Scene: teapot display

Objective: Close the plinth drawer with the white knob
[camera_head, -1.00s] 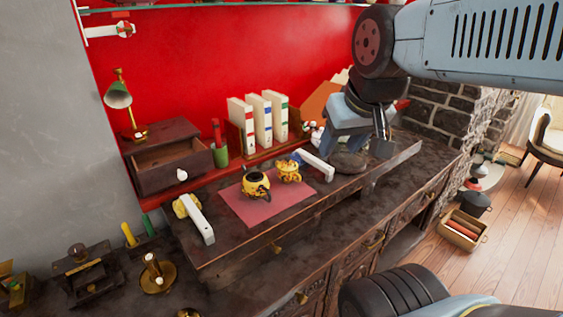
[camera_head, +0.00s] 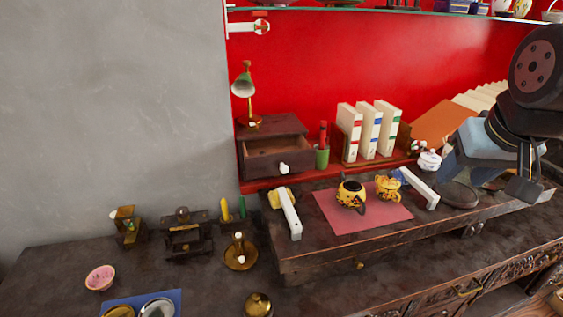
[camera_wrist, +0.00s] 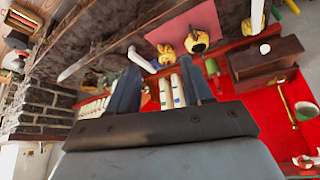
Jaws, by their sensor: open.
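The small dark wooden drawer (camera_head: 272,160) with the white knob (camera_head: 284,168) sits in a low chest against the red wall. It is pulled out, with its hollow inside showing. In the wrist view the drawer (camera_wrist: 262,64) and its knob (camera_wrist: 265,48) appear at the upper right, turned over. My gripper (camera_wrist: 158,66) is open and empty, its two blue-grey fingers apart. In the head view my gripper (camera_head: 452,170) is at the right, well away from the drawer and near the lidded white pot.
A green lamp (camera_head: 243,88) stands on the chest. A green cup (camera_head: 321,157) and several binders (camera_head: 368,132) stand to its right. Yellow-black teapots (camera_head: 351,194) sit on a red mat (camera_head: 335,222).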

